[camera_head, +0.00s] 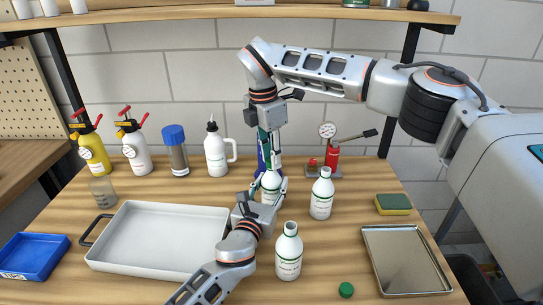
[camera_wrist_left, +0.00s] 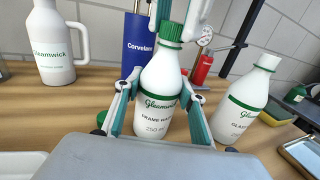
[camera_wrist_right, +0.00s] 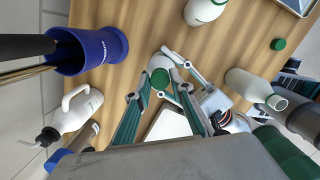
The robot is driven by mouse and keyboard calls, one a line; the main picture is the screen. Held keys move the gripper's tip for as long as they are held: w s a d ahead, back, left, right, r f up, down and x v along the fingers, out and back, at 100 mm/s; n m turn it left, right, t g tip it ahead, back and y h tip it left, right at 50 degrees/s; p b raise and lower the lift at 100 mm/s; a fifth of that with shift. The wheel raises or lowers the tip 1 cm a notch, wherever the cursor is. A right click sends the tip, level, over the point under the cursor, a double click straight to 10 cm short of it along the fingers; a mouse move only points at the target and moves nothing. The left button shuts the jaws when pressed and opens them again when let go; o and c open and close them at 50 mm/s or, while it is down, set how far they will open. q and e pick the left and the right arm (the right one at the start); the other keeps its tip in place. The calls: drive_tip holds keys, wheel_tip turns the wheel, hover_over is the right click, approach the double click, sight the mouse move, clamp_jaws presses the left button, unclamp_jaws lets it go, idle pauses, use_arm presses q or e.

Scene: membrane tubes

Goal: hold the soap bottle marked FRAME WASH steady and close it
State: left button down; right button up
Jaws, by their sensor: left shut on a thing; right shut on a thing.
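The FRAME WASH bottle (camera_wrist_left: 160,93), white with a green band, stands upright on the table. My left gripper (camera_head: 266,197) is shut around its body, one finger on each side. A green cap (camera_wrist_left: 168,34) sits at the top of its neck; whether it is fully seated cannot be told. My right gripper (camera_head: 267,165) points down from above, shut on the cap, which also shows between its fingers in the right wrist view (camera_wrist_right: 160,78). In the head view the grippers largely hide the bottle and cap.
Two similar bottles without caps stand at right (camera_head: 322,194) and in front (camera_head: 289,251). A loose green cap (camera_head: 346,290) lies near a metal tray (camera_head: 405,260). A white tray (camera_head: 155,235) is at left. A blue Corvelane container (camera_wrist_left: 136,45) stands close behind the bottle.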

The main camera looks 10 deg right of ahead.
drive_tip(key=m, duration=0.4)
drive_tip(key=shift+m+g, duration=0.3)
drive_tip(key=m, duration=0.6)
drive_tip(key=shift+w+m+g, duration=0.1)
drive_tip(key=shift+m+g, duration=0.3)
drive_tip(key=m, duration=0.5)
drive_tip(key=shift+m+y, duration=0.3)
drive_tip(key=shift+m, duration=0.1)
drive_tip(key=m, duration=0.4)
drive_tip(key=shift+a+f+g+y, duration=0.1)
drive_tip(key=shift+g+y, duration=0.2)
drive_tip(key=shift+m, duration=0.8)
drive_tip(key=o, duration=0.7)
